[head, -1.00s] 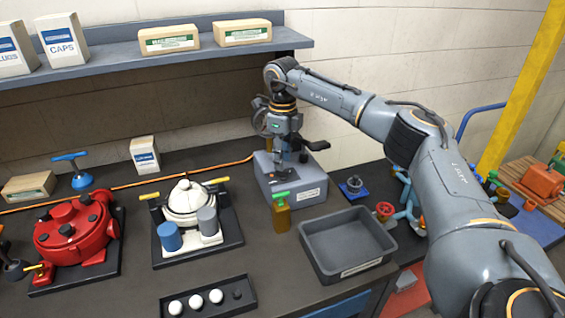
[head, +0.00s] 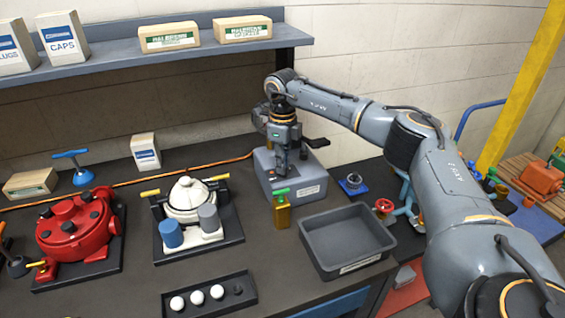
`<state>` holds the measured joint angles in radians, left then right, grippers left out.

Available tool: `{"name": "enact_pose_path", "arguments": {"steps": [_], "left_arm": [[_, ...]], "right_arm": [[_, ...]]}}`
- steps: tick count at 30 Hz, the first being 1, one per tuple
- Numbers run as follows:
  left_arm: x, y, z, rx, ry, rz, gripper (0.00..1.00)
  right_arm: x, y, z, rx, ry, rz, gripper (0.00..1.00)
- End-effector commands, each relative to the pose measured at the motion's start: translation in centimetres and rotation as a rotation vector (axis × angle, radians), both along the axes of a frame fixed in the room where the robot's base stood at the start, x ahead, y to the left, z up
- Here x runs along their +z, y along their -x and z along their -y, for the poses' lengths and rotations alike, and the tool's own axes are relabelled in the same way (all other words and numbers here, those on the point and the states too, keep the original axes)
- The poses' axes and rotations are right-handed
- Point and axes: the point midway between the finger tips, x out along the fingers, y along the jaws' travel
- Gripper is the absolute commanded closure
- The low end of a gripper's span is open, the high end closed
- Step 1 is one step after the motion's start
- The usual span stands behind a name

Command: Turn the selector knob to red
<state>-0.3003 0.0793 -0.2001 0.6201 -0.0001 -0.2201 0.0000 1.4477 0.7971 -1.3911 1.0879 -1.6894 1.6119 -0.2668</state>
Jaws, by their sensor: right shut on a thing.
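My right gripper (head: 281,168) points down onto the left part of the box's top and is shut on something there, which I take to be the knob. The knob's pointer and any red mark cannot be made out. A black lever (head: 318,142) sticks up at the right of the gripper. My left gripper is not in view.
A brass padlock-like block with a green top (head: 282,210) stands before the box. A grey tray (head: 347,240) lies to its right. A white motor (head: 190,205) and a red motor (head: 75,228) stand left. A blue shelf (head: 130,62) hangs behind.

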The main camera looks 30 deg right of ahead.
Motion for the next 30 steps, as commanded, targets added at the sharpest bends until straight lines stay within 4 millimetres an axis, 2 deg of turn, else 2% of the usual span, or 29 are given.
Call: {"name": "enact_pose_path", "arguments": {"steps": [11, 30], "left_arm": [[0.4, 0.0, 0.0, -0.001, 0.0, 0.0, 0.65], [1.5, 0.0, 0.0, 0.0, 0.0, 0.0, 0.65]], "right_arm": [[0.1, 0.0, 0.0, -0.138, 0.0, 0.0, 1.0], [0.1, -0.1, 0.2, -0.64, 0.0, 0.002, 1.0]]}}
